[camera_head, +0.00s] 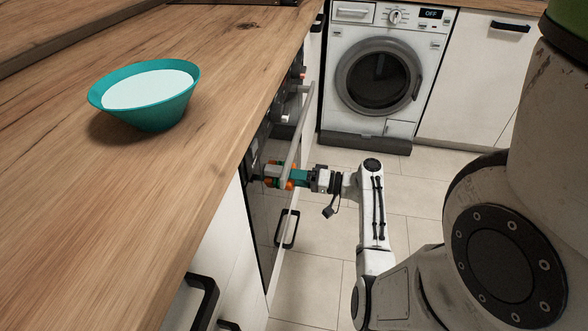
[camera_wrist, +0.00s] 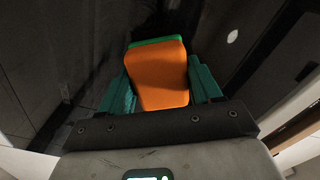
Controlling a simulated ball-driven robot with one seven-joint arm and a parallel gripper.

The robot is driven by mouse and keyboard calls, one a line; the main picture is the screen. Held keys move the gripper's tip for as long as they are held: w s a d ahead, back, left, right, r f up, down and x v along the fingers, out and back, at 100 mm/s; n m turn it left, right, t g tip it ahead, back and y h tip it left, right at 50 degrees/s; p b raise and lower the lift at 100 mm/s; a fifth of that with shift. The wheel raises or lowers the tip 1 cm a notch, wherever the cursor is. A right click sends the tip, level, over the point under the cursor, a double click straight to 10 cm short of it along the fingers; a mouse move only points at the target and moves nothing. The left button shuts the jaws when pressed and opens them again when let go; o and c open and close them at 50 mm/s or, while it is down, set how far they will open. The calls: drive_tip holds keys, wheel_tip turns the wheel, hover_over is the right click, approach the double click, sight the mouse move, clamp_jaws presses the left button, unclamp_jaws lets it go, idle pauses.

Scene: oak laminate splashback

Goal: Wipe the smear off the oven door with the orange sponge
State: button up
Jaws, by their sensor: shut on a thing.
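The orange sponge (camera_wrist: 158,82) with a green layer on its far side is between the teal fingers of my gripper (camera_wrist: 163,90). My gripper is shut on it. In the head view, my gripper (camera_head: 276,176) is at the dark oven door (camera_head: 263,215), below the long bar handle, with only small orange parts showing. The sponge's green side faces the dark door in the wrist view (camera_wrist: 70,45). I cannot tell whether it touches. Faint dark streaks show left of the sponge; I cannot clearly make out a smear.
The wooden counter (camera_head: 130,215) overhangs on the left and carries a teal bowl (camera_head: 157,117). The bar handle (camera_head: 296,135) sticks out above my gripper. A washing machine (camera_head: 376,75) stands at the back. The tiled floor (camera_head: 320,240) beside the oven is clear apart from my arm.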

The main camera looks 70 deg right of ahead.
sight(292, 187)
drive_tip(key=shift+s+a+p, duration=0.1)
drive_tip(key=shift+a+p, duration=0.95)
drive_tip(key=shift+a, duration=0.8)
drive_tip(key=shift+s+d, duration=0.15)
drive_tip(key=shift+s, duration=1.4)
drive_tip(key=shift+s+d, duration=0.15)
drive_tip(key=shift+s, duration=1.35)
drive_tip(key=shift+s, duration=0.1)
drive_tip(key=shift+s+d, duration=0.1)
drive_tip(key=shift+s, duration=1.3)
